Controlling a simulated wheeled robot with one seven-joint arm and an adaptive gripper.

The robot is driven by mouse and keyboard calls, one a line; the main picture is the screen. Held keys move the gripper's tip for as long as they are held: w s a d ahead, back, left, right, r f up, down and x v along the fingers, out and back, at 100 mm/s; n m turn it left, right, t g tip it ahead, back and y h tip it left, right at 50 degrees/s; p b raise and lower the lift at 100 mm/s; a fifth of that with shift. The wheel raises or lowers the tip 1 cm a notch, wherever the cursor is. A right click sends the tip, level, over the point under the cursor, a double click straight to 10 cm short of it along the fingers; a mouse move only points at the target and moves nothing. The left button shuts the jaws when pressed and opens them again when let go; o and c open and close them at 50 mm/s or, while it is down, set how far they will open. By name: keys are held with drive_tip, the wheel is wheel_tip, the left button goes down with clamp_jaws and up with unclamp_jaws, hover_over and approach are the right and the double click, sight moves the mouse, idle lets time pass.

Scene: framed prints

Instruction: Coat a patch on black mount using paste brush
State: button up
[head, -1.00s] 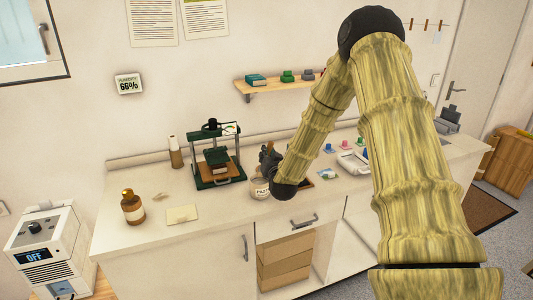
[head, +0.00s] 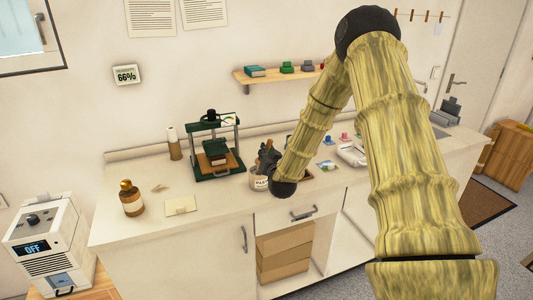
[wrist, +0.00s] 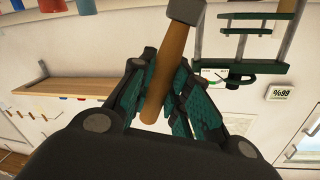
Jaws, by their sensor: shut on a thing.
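The paste brush shows in the wrist view as a brown wooden handle (wrist: 166,75) with a grey metal collar (wrist: 186,10); its bristles are out of frame. My gripper (wrist: 160,95) is shut on the handle, between dark green fingers. In the head view my gripper (head: 268,157) is just above or behind the paste jar (head: 259,183), a pale jar with a partly hidden label. I cannot tell whether the brush is inside the jar. A dark, brown-edged flat thing (head: 307,175) lies partly behind my arm; I cannot tell if it is the black mount.
A green press (head: 214,148) stands left of the jar. A brown bottle (head: 131,199) and a cream sheet (head: 181,206) lie farther left on the counter. A wall shelf (head: 270,76) is behind. The counter's front left is mostly clear.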

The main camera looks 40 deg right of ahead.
drive_tip(key=shift+f+b, duration=0.35)
drive_tip(key=shift+f, duration=0.15)
idle(1.2)
drive_tip(key=shift+r, duration=0.15)
drive_tip(key=shift+r+p, duration=1.85)
drive_tip(key=shift+r, duration=1.6)
drive_tip(key=shift+f, duration=0.1)
